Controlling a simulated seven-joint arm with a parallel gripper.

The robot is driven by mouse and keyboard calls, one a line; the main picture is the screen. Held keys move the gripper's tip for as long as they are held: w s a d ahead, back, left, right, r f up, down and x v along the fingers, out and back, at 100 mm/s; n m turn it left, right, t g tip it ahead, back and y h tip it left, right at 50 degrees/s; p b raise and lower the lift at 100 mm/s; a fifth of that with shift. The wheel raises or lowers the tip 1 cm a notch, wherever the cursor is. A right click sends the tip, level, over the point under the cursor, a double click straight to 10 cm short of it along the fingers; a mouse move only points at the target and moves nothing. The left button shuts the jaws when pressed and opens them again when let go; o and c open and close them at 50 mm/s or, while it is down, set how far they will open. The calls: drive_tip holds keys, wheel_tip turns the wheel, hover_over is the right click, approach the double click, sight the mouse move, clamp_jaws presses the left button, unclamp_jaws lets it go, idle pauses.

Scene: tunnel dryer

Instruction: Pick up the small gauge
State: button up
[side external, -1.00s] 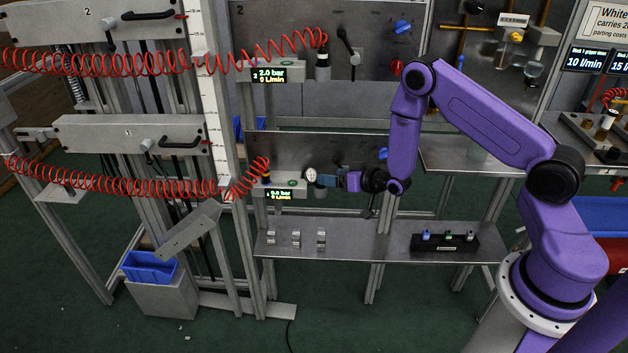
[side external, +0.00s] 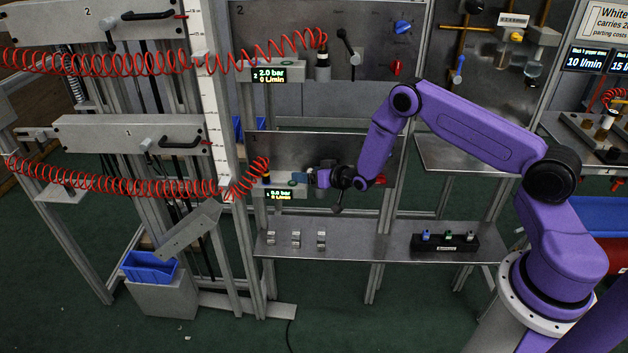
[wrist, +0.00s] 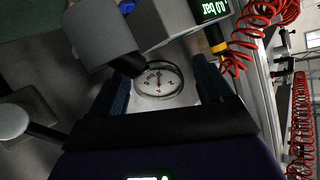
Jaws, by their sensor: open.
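The small gauge (wrist: 158,82) has a round white dial with a dark needle and a thin rim. In the wrist view it lies between the two dark blue fingers of my gripper (wrist: 162,75), with room on both sides. My gripper is open and holds nothing. In the side view my gripper (side external: 313,178) is at the lower grey panel, just right of the lower display, and hides the gauge there.
A grey block (wrist: 105,35) stands close beyond the left finger. The lower display (side external: 279,195) and a red coiled hose (side external: 130,184) are to the left. Below, a metal shelf (side external: 360,245) carries small metal clips (side external: 296,239) and a black block (side external: 445,245).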

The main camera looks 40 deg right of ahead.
drive_tip(key=shift+x, duration=0.95)
drive_tip(key=c, duration=1.1)
drive_tip(key=shift+c, duration=0.5)
drive_tip(key=shift+r, duration=0.1)
